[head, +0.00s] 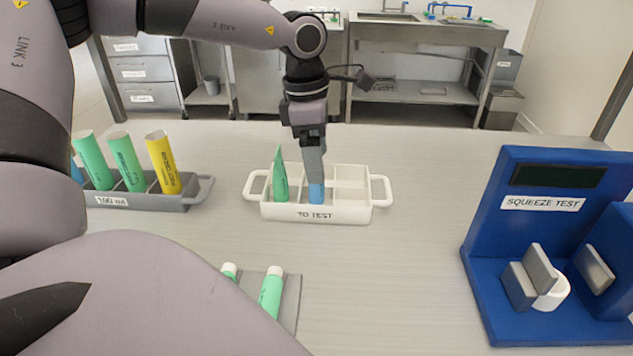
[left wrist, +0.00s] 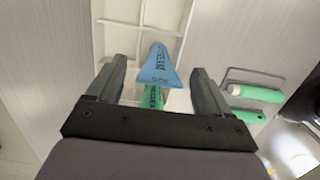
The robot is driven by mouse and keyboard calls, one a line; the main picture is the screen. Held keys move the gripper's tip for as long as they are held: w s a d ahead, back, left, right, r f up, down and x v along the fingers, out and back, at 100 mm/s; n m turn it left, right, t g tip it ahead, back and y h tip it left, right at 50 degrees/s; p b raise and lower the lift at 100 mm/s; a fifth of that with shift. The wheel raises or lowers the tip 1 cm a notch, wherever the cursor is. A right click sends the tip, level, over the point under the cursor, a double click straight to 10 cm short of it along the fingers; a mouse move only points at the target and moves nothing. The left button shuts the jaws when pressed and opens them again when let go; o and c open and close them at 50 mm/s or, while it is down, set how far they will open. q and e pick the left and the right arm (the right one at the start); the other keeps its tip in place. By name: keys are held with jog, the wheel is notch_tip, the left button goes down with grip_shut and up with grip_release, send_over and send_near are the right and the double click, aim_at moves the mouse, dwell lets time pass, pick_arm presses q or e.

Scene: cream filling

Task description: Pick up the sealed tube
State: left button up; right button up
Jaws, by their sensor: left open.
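A blue sealed tube (head: 316,193) stands in the middle compartment of the white "TO TEST" tray (head: 315,214). A green sealed tube (head: 280,181) stands upright in the compartment to its left. My left gripper (head: 314,178) points down over the blue tube and hides its upper part in the head view. In the left wrist view, my left gripper (left wrist: 160,88) is open, with the blue tube (left wrist: 158,68) between its fingers. My right gripper is not in view.
A grey tray (head: 135,200) with open green and yellow tubes stands at the left. A grey holder (head: 290,300) with capped green tubes lies in front. The blue squeeze test station (head: 487,290) stands at the right. The tray's right compartments (head: 351,178) are empty.

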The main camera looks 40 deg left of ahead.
pick_arm(q)
jog(key=shift+f, duration=0.1)
jog(key=shift+c, duration=0.3)
jog(key=c, duration=1.4)
jog(key=shift+o, duration=0.2)
